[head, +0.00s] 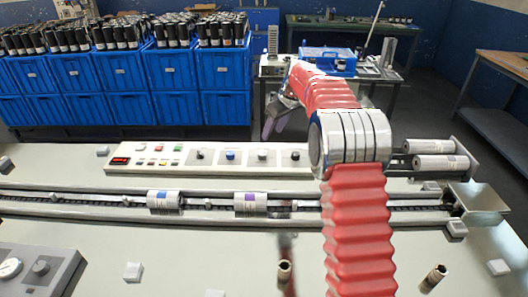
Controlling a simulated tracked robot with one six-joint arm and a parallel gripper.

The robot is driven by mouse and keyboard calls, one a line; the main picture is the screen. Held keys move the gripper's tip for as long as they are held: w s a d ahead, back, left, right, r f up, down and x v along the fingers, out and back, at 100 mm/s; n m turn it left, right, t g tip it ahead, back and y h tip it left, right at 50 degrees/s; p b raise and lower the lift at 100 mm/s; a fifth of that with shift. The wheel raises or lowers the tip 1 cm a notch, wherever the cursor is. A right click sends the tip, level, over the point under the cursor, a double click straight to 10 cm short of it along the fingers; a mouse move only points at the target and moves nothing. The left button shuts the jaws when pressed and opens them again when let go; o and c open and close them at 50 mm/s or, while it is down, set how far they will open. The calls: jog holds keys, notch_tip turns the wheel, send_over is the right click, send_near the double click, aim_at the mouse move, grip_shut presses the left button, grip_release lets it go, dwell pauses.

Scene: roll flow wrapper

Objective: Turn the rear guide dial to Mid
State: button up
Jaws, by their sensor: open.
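A long light control panel (140,158) lies along the back of the machine, behind the conveyor. It carries a row of knobs: a black one (200,155), a blue one (230,156), a grey one (262,156) and another black one (295,155). Their labels and pointer positions are too small to read, so I cannot tell which is the rear guide dial. My gripper (270,128) is open, hanging beyond the panel's back edge, partly hidden by my red arm. It appears apart from the knobs.
A grey dial box (38,272) is at front left. Blue crates (126,104) and a bench stand behind.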

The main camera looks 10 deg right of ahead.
aim_at(263, 153)
jog(key=x, duration=1.3)
jog(key=shift+w+a+f, duration=0.1)
jog(key=shift+w+f, duration=0.1)
jog(key=shift+f, duration=0.15)
jog(key=shift+c, duration=0.5)
jog(key=c, duration=0.9)
jog(key=shift+c, duration=0.2)
